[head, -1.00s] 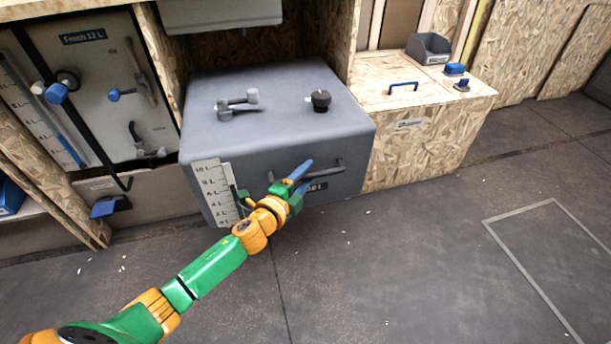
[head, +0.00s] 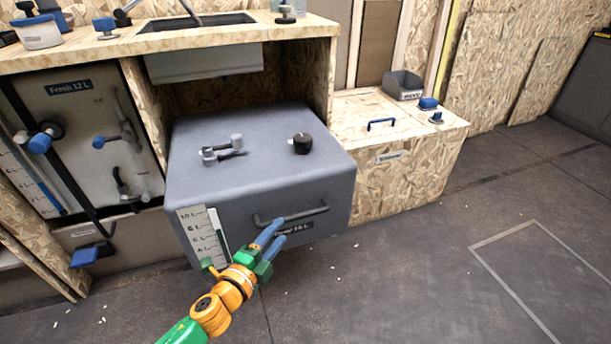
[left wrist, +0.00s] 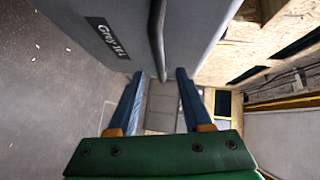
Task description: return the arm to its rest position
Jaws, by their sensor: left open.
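My left arm comes in from the bottom of the head view. Its gripper (head: 275,236) is open, with two blue fingers in front of the lower front face of the grey tank (head: 260,190). The fingers lie just below the tank's dark handle (head: 290,214) in the head view. In the left wrist view, the open fingers (left wrist: 157,98) have nothing between them, and the handle (left wrist: 157,40) runs down toward the gap. I cannot tell whether a finger touches the tank. My right gripper is not in view.
A worktop (head: 150,40) with a sink stands above the tank. A wooden box (head: 415,165) with a blue handle stands to the right. A fresh water tank (head: 85,125) is at the left. The floor (head: 420,270) at the right is clear except for small white bits.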

